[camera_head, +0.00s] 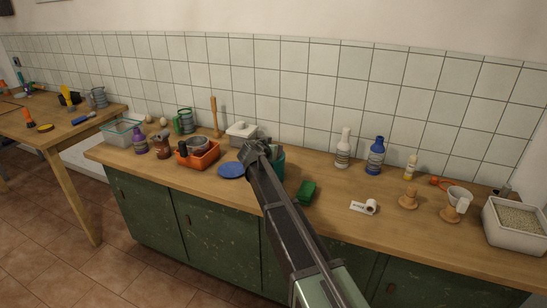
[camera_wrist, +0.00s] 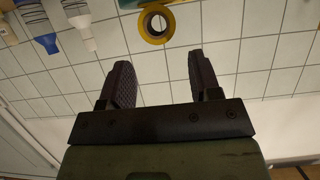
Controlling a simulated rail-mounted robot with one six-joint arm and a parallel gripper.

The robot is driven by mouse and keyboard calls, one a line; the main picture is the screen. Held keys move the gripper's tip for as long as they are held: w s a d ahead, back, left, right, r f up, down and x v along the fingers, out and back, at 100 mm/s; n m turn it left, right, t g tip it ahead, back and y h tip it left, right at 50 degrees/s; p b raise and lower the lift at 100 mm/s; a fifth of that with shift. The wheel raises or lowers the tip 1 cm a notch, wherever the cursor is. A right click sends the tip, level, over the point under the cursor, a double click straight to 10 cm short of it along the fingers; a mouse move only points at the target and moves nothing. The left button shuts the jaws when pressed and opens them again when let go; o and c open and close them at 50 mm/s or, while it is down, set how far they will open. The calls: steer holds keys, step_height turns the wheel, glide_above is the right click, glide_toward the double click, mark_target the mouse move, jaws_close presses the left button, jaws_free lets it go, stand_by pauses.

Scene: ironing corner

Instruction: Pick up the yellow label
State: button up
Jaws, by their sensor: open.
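A round yellow ring-shaped thing (camera_wrist: 155,24) with a dark hole shows at the top of the wrist view, beyond my fingertips and between their lines; I cannot tell for sure that it is the yellow label. It does not show in the head view, where my arm may hide it. My gripper (camera_wrist: 158,72) is open, with nothing between its fingers. In the head view my gripper (camera_head: 250,150) is above the counter (camera_head: 330,228), near the blue disc (camera_head: 231,170) and a teal container (camera_head: 277,160). A white roll with dark print (camera_head: 364,207) lies farther right.
An orange tray (camera_head: 198,158) stands left of my gripper. A green block (camera_head: 307,190), white bottle (camera_head: 343,148) and blue bottle (camera_head: 376,156) stand to the right. A white bin (camera_head: 515,222) fills the right end. The tiled wall (camera_head: 300,80) closes the back.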

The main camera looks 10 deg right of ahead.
steer(key=shift+w+d+f, duration=0.25)
steer(key=shift+w+d, duration=0.05)
steer(key=shift+w, duration=0.2)
steer(key=b+x, duration=0.2)
steer(key=x, duration=0.3)
steer(key=shift+w+f, duration=0.1)
steer(key=shift+c, duration=0.6)
steer(key=c, duration=0.9)
steer(key=shift+o, duration=0.2)
